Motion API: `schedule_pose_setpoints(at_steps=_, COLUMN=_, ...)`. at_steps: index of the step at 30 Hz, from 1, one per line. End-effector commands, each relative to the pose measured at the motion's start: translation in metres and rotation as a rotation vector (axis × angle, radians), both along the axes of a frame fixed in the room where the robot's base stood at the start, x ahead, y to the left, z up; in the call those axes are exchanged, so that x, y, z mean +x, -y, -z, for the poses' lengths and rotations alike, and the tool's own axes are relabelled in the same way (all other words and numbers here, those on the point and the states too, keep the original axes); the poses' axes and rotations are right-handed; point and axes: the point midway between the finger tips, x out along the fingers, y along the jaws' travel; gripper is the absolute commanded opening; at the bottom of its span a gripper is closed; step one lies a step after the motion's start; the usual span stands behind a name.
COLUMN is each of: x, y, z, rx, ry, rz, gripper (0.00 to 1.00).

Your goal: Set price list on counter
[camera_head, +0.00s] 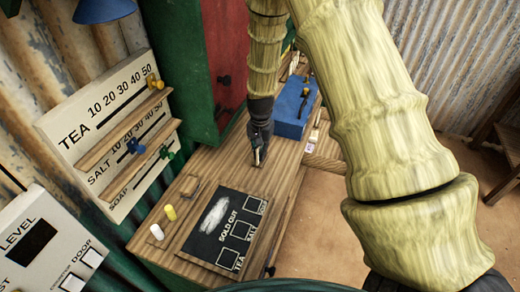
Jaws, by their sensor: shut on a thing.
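The price list (108,128) is a cream board standing against the corrugated wall at the left. It has rows TEA, SALT and SOAP with numbers 10 to 50, and wooden rails below the rows. A yellow knob (155,81) sits near 50 on the TEA row. A blue knob (135,146) and a green knob (166,152) sit on the rails lower down. The wooden counter (196,160) lies to its right. My gripper (257,158) points down at the counter, right of the board and apart from it. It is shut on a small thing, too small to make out.
A black SOLD OUT slate (195,243) lies on the counter's near part, with yellow chalk (170,212) and white chalk (157,232) beside it. A blue box (293,108) stands beyond my gripper. A LEVEL and DOOR panel (45,245) is at lower left.

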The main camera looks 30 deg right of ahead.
Motion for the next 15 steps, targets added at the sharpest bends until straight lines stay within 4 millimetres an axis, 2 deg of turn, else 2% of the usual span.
schedule_pose_setpoints(at_steps=13, x=0.0004, y=-0.0003, z=0.0061, rx=0.0, ry=0.001, rz=-0.001, gripper=0.0)
schedule_pose_setpoints(at_steps=14, x=0.0005, y=-0.0003, z=0.0052, rx=0.0, ry=0.001, rz=-0.001, gripper=0.12)
schedule_pose_setpoints(at_steps=15, x=0.0004, y=-0.0003, z=0.0051, rx=0.0, ry=0.001, rz=-0.001, gripper=0.19)
